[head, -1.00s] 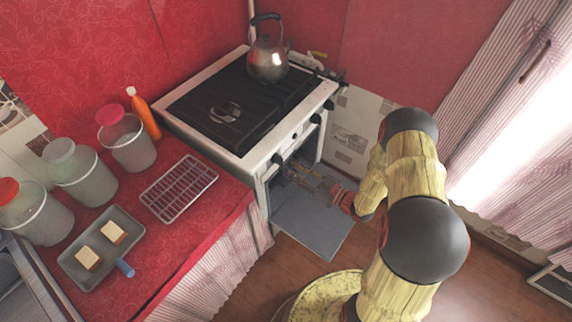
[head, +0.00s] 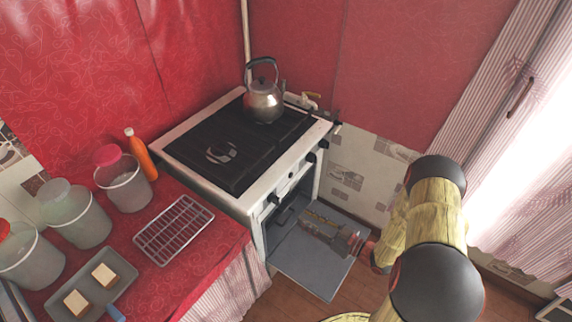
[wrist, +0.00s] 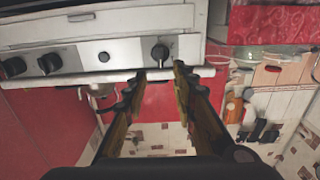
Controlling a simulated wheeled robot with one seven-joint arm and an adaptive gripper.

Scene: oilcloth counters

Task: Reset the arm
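My gripper (head: 308,222) is in front of the stove, above the open oven door in the head view. In the wrist view the two fingers of my gripper (wrist: 158,76) stand apart with nothing between them, so it is open and empty. The stove (head: 290,165) is white with a black top. Its oven door (head: 312,270) hangs open, lowered flat. My arm covers part of the floor and wall to the right. The wrist view shows the stove's front panel and knobs (wrist: 160,53) beyond the fingertips.
A kettle (head: 264,103) stands on the stove. The red counter (head: 190,275) at left holds a wire rack (head: 173,230), a tray (head: 124,282) with two bread pieces, an orange bottle (head: 141,155) and several jars. A curtain (head: 505,130) hangs at right.

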